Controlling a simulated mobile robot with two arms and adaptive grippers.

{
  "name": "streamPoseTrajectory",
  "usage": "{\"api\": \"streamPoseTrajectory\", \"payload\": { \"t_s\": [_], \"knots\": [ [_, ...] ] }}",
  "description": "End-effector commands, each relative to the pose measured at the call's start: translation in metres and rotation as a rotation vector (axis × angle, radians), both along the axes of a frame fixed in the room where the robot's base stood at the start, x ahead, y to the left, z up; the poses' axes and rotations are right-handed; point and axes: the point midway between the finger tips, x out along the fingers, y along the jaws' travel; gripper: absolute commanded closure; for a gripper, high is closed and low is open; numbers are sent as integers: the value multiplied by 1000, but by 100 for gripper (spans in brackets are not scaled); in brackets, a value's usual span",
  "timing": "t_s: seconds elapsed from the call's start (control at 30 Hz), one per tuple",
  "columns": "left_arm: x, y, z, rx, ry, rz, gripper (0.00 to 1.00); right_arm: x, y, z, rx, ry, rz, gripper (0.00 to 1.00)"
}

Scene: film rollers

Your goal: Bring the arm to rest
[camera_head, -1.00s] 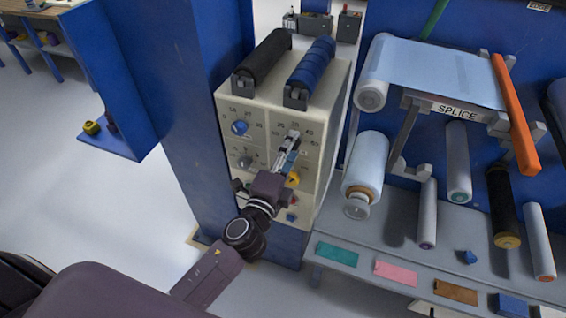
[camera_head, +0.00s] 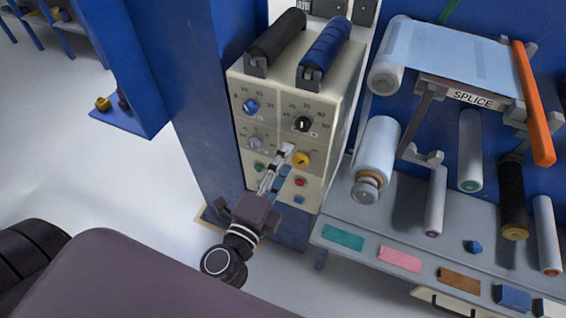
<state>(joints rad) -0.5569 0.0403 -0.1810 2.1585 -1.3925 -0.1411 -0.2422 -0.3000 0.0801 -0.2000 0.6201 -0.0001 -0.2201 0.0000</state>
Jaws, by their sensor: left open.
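My left gripper (camera_head: 284,164) is in front of the lower half of the beige control panel (camera_head: 275,100), with its fingers pointing up toward it. It is open, and I see nothing between its fingers. The panel carries a blue knob (camera_head: 251,107), a black knob (camera_head: 303,124), a grey knob (camera_head: 255,142) and a yellow knob (camera_head: 302,159). Green, red (camera_head: 300,182) and blue buttons sit below. The fingertips overlap the panel near the yellow knob in this view; I cannot tell the exact gap. My right gripper is not in view.
Black (camera_head: 277,43) and blue (camera_head: 326,48) rollers lie on top of the panel box. A blue column (camera_head: 190,90) stands on its left. On the right, the grey bench (camera_head: 400,225) holds several rollers, with the splice frame (camera_head: 473,99) above. Floor is open at left.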

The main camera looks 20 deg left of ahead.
Motion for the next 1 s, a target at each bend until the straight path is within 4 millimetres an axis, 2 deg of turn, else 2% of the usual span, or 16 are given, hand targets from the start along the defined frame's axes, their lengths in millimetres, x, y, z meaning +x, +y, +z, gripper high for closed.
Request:
{"api": "streamPoseTrajectory", "payload": {
  "t_s": [0.37,0.47,0.57,0.67,0.7,0.77,0.8,0.87,0.9,0.97,1.0],
  "knots": [
    [0,0,-1,0,2,0,53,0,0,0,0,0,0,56],
    [1,-1,-16,-19,28,-1,53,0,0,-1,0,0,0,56],
    [1,-3,-59,-78,102,-2,53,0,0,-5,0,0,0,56],
    [-3,-5,-127,-178,223,9,53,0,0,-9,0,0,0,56],
    [-7,-5,-158,-224,279,19,53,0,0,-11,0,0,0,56],
    [-16,-5,-204,-293,364,38,53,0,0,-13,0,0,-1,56],
    [-24,-4,-234,-341,420,56,53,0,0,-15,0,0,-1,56],
    [-38,-3,-278,-408,503,87,53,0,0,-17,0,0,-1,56],
    [-49,-1,-306,-453,558,113,53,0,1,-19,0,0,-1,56],
    [-68,1,-349,-520,641,158,53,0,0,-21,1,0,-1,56],
    [-83,4,-376,-562,695,192,53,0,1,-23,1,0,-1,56]
  ]
}}
